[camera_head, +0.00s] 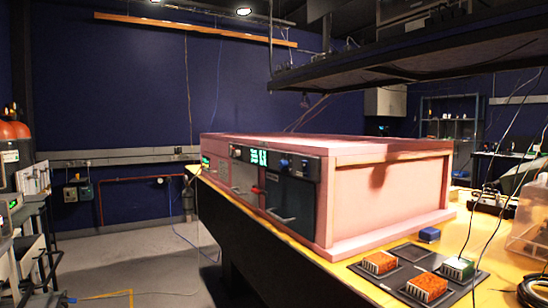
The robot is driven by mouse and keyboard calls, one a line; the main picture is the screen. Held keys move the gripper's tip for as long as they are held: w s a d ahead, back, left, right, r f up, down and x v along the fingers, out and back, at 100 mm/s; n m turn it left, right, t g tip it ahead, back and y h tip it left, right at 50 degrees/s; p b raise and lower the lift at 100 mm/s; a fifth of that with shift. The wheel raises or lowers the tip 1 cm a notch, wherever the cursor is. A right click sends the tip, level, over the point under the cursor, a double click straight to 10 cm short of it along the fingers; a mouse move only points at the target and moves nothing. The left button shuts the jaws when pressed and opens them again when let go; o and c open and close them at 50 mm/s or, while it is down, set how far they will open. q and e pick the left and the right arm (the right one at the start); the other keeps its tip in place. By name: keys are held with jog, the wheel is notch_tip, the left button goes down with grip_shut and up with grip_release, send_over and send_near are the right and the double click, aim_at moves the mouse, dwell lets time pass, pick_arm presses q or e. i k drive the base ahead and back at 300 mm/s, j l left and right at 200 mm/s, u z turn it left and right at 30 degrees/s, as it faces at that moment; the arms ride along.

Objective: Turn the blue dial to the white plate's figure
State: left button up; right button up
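A pink foam enclosure (390,190) stands on the yellow-topped bench. Its front has a dark control strip (272,160) along the top. A small blue dial (284,163) shows on this strip, right of a lit green display (259,157). The dial is too small to tell where it points. I cannot pick out a white plate or read a figure on one. Neither of my grippers is in view.
A dark mat (415,273) with orange and green-topped blocks lies on the bench (350,275) at front right. A blue block (429,234) and a clear bin (530,225) are near it. A dark shelf (410,55) overhangs the enclosure. Floor at left is open.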

aim_at(283, 164)
jog(key=i+j+z, duration=0.3)
jog(key=j, duration=0.35)
jog(key=i+j+z, duration=0.2)
jog(key=j, duration=0.15)
jog(key=i+j+z, duration=0.15)
jog(key=j, duration=0.2)
jog(key=i+j+z, duration=0.15)
jog(key=z, duration=0.15)
jog(key=i+j, duration=0.05)
jog(key=i, duration=0.05)
